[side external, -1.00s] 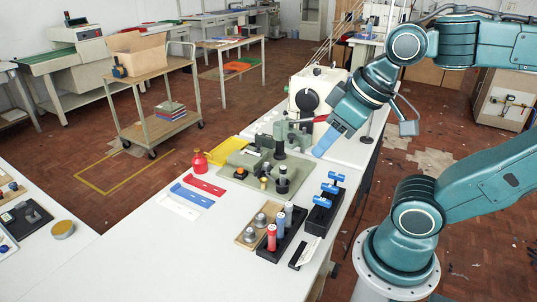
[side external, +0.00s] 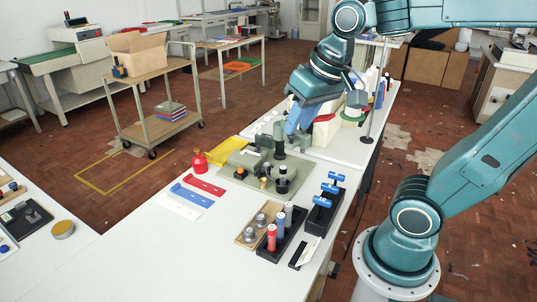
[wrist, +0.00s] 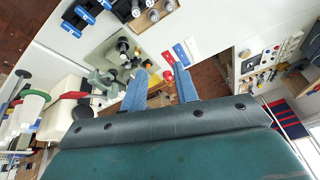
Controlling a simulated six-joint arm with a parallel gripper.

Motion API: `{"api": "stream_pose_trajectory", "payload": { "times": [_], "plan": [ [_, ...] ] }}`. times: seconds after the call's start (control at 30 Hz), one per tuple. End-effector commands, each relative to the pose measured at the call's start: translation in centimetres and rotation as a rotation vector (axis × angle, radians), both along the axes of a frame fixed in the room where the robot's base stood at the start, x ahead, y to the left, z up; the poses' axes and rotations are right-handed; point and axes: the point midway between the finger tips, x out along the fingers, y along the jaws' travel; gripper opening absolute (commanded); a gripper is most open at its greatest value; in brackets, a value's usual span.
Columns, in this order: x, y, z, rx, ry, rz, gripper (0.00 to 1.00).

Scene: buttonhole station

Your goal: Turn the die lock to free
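The grey-green fixture plate (side external: 302,184) lies on the white bench and carries several metal and black parts. A tall dark post (side external: 279,138) stands on it, and a short black-topped knob (side external: 283,181) stands nearer the front. I cannot tell for sure which part is the die lock. My gripper (side external: 298,122) is above the back of the plate, just right of the tall post, pointing down. In the wrist view my gripper (wrist: 161,72) shows two blue fingers well apart with nothing between them. The plate (wrist: 94,58) lies beyond the left finger.
Red and blue strips (side external: 192,196) lie in front. A black rack with blue T-handles (side external: 322,212) stands at the right. A white machine stands behind my gripper.

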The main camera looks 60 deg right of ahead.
Motion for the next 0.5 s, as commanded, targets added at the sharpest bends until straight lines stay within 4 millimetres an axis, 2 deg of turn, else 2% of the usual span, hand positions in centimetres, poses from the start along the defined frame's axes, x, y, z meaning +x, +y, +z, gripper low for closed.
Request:
{"api": "stream_pose_trajectory", "payload": {
  "times": [0.27,0.5],
  "plan": [
    [5.2,-2.4,-0.5,0.072,0.075,-0.240,0.30],
    [9.5,-5.0,-2.0,0.127,0.132,-0.450,0.30]
  ]
}}
